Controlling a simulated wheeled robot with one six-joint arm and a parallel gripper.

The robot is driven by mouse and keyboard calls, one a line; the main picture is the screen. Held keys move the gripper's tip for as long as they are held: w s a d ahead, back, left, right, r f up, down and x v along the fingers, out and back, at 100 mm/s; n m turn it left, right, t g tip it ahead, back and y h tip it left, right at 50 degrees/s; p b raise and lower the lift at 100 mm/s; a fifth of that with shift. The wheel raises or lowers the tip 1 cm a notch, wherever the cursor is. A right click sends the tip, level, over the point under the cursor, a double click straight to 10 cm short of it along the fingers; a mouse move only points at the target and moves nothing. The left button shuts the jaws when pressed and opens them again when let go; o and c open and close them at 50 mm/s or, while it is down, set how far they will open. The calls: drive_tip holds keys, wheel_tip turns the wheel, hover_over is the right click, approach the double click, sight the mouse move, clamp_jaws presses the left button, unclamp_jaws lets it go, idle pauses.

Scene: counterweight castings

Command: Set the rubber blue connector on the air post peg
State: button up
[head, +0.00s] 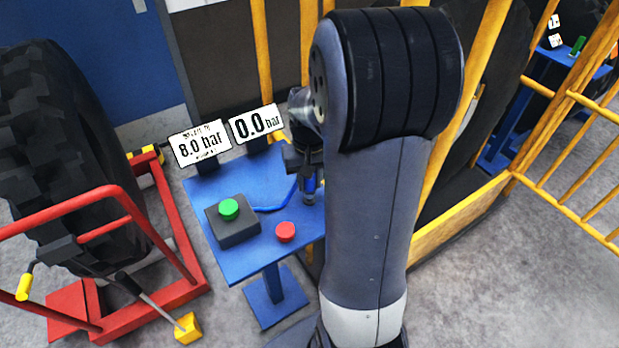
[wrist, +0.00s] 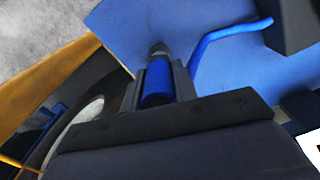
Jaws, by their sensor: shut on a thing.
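The blue connector (wrist: 157,84) is between the two dark fingers of my gripper (wrist: 159,72) in the wrist view, with a grey end showing beyond its blue body. In the head view my gripper (head: 306,165) is shut on the connector (head: 309,186) over the right part of the blue table. The connector hangs roughly upright there. I cannot make out the air post peg apart from the connector, nor tell whether the connector touches it. My arm covers much of the area to the right.
The blue table (head: 245,262) carries a dark box with a green button (head: 228,209), a red button (head: 285,232) and a blue hose (head: 270,209). A yellow fence (head: 460,215) is right; a red frame (head: 165,225) with a tyre is left.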

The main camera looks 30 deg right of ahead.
drive_tip(key=shift+f+b, duration=0.45)
drive_tip(key=shift+f, duration=0.25)
drive_tip(key=o, duration=0.9)
wheel_tip(320, 180, up, 11)
drive_tip(key=shift+f, duration=0.1)
wheel_tip(320, 180, down, 10)
drive_tip(key=shift+f, duration=0.2)
drive_tip(key=shift+r+p, duration=0.4)
drive_tip(key=shift+p, duration=0.05)
